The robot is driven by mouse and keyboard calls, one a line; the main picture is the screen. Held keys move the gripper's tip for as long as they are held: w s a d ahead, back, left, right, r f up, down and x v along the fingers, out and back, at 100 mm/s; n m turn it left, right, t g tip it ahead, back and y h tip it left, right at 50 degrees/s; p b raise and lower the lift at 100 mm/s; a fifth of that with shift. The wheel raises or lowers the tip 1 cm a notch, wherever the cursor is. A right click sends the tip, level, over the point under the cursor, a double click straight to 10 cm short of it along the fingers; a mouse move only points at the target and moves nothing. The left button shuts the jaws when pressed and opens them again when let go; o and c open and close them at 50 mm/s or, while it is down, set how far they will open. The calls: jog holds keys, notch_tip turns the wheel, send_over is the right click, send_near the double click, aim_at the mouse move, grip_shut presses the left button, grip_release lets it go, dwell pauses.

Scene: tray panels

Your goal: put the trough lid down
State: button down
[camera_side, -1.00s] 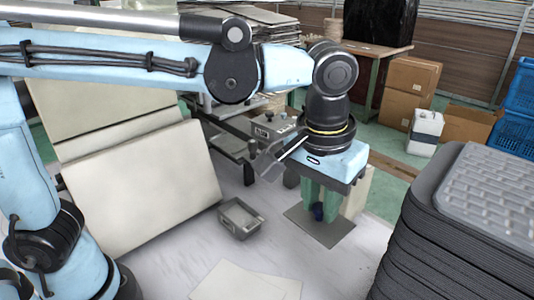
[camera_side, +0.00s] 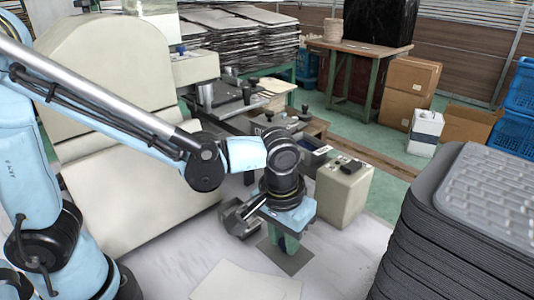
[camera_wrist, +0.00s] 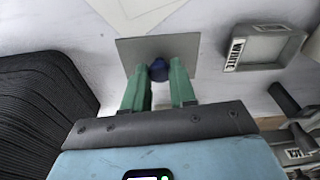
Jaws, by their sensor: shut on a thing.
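The trough lid (camera_side: 287,259) is a flat grey plate with a blue knob in its middle. My gripper (camera_wrist: 159,72) has green fingers closed around the blue knob in the wrist view, and the plate (camera_wrist: 128,50) lies flat beyond the fingertips. In the side view my gripper (camera_side: 286,243) points down with the plate under it, low over the pale table. I cannot tell whether the plate touches the table. The grey trough (camera_wrist: 282,44), an open box marked "WHITE", stands to the right of the plate in the wrist view, apart from it.
A tall stack of dark grey trays (camera_side: 450,240) stands at the right. White sheets (camera_side: 245,283) lie on the table in front. A cream control box (camera_side: 343,190) and a large cream machine (camera_side: 140,190) stand behind. The table between sheets and stack is clear.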

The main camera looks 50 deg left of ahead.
jog(key=shift+w+a+f, duration=0.5)
jog(key=shift+w+f, duration=0.2)
jog(key=shift+w, duration=0.1)
jog(key=shift+f, duration=1.85)
jog(key=shift+f, duration=0.1)
jog(key=c, duration=0.9)
grip_release()
